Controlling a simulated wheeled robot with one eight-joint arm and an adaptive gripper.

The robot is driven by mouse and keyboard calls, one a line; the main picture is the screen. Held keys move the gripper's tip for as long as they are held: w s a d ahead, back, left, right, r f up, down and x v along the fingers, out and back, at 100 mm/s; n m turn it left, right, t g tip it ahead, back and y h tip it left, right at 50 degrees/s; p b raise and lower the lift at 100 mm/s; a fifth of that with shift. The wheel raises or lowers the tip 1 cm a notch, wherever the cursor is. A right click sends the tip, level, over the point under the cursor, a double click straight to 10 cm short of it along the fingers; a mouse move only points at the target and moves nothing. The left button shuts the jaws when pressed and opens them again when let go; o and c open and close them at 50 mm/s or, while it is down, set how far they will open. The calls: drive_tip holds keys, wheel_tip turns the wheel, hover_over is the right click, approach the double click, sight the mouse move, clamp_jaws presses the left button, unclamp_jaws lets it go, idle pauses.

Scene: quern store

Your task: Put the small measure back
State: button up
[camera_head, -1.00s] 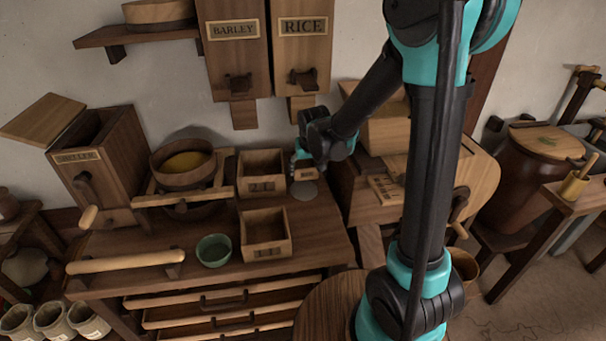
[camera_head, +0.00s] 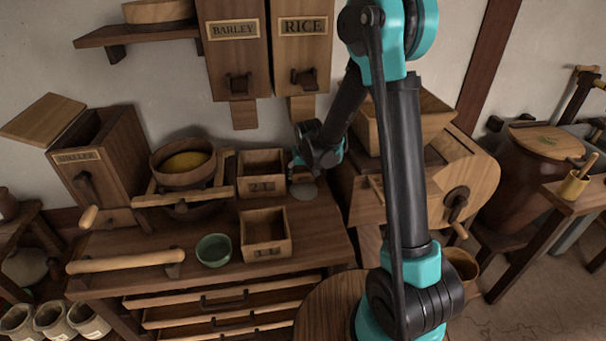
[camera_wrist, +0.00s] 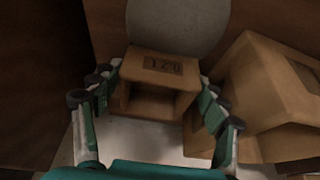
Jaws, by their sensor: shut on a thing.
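The small measure is a little open wooden box with a dark label. In the wrist view it (camera_wrist: 146,103) sits between the fingers of my gripper (camera_wrist: 155,108), which is shut on it. In the head view my gripper (camera_head: 297,166) is at the back right of the bench, beside the upper wooden measure (camera_head: 262,182), and my wrist mostly hides the small measure. A round grey disc (camera_head: 304,191) lies on the bench right by the gripper. It also shows beyond the small measure in the wrist view (camera_wrist: 180,25).
A second open wooden measure (camera_head: 266,250) stands in front of the upper one. A green bowl (camera_head: 214,250) stands left of it. A wooden machine (camera_head: 455,175) is close on the right. Rice (camera_head: 303,50) and barley (camera_head: 236,60) bins hang above.

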drive_tip(key=shift+f, duration=0.15)
drive_tip(key=o, duration=0.9)
drive_tip(key=shift+o, duration=0.2)
drive_tip(key=v, duration=0.7)
drive_tip(key=shift+r, duration=0.4)
drive_tip(key=shift+s, duration=0.1)
